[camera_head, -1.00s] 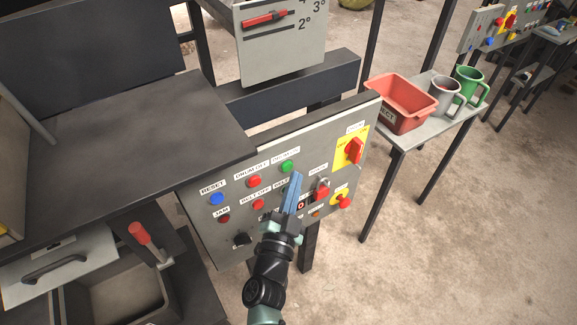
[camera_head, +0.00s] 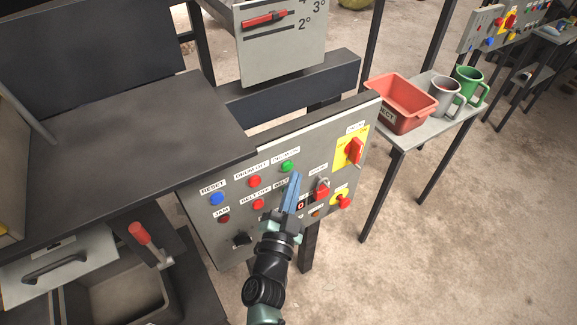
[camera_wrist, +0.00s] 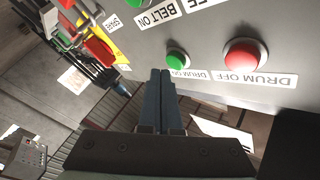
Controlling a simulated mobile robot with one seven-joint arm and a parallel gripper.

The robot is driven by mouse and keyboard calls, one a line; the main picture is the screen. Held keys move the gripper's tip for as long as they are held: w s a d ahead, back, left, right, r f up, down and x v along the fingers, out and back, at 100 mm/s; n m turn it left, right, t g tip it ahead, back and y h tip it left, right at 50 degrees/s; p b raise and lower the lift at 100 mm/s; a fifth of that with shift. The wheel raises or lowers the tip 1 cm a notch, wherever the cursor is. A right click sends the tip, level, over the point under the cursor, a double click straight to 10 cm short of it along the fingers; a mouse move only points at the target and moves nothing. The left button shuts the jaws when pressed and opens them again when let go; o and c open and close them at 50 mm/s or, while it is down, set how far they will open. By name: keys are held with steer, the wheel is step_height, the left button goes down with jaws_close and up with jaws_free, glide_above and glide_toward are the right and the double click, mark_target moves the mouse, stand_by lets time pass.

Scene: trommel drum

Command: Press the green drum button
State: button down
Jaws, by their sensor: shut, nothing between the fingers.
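The green drum button (camera_head: 286,166) sits in the upper row of the grey control panel (camera_head: 222,243), right of a red button. In the wrist view the green button (camera_wrist: 178,58) is beside a label reading DRUM ON, just past the fingertips and slightly to their right. My gripper (camera_head: 295,176) has its blue fingers together, with nothing between them. Its tips are just right of and below the green button in the head view. In the wrist view my gripper (camera_wrist: 160,73) points at the panel; a small gap to the button seems to show, but contact is hard to judge.
The red DRUM OFF button (camera_wrist: 245,56) is close by. A red rotary switch (camera_head: 354,150) on yellow, a padlock (camera_head: 322,188) and a blue RESET button (camera_head: 217,198) are on the same panel. A dark tabletop (camera_head: 130,130) overhangs at left; a red bin (camera_head: 402,103) stands at right.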

steer(key=shift+w+a, duration=0.25)
